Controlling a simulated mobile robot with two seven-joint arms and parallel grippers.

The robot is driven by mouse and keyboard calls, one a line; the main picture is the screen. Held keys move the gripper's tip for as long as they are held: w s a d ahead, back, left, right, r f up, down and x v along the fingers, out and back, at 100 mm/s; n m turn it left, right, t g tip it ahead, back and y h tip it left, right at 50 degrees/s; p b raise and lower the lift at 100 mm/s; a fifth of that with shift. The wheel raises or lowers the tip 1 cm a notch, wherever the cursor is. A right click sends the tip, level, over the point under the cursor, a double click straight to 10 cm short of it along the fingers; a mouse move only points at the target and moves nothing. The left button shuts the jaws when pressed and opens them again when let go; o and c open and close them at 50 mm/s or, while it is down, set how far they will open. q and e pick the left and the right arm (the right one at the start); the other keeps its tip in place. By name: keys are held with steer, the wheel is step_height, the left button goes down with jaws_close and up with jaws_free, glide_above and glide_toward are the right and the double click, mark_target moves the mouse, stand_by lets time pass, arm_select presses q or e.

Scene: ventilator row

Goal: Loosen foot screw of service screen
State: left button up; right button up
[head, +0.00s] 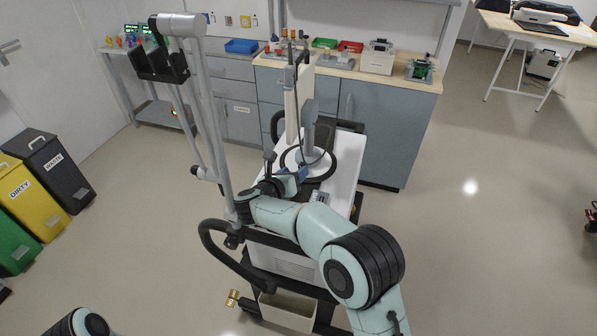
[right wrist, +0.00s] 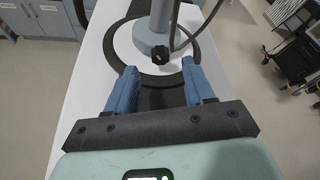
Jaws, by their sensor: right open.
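The service screen (head: 292,108) stands upright on the cart, seen nearly edge-on, on a grey column with a round foot (right wrist: 122,46). The foot is a pale disc with a black ring. A black star-shaped knob (right wrist: 159,54), which looks like the foot screw, sits low at the front of the column. My right gripper (right wrist: 159,72) is open with its blue fingers pointing at the foot. The knob appears between and just beyond the fingertips, with no visible contact. In the head view the knob is not clearly visible. My left gripper is out of view.
The cart (head: 347,165) has a white top and a black push handle (head: 225,258). A grey jointed support arm (head: 205,100) rises at its left. A cable hangs beside the screen column.

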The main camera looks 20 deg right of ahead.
steer(key=b+v, duration=0.1)
steer(key=v, duration=0.6)
steer(key=shift+s, duration=0.1)
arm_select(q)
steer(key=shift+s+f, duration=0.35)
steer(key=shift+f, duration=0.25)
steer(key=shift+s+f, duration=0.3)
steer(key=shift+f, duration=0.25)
arm_select(e)
steer(key=shift+v, duration=0.8)
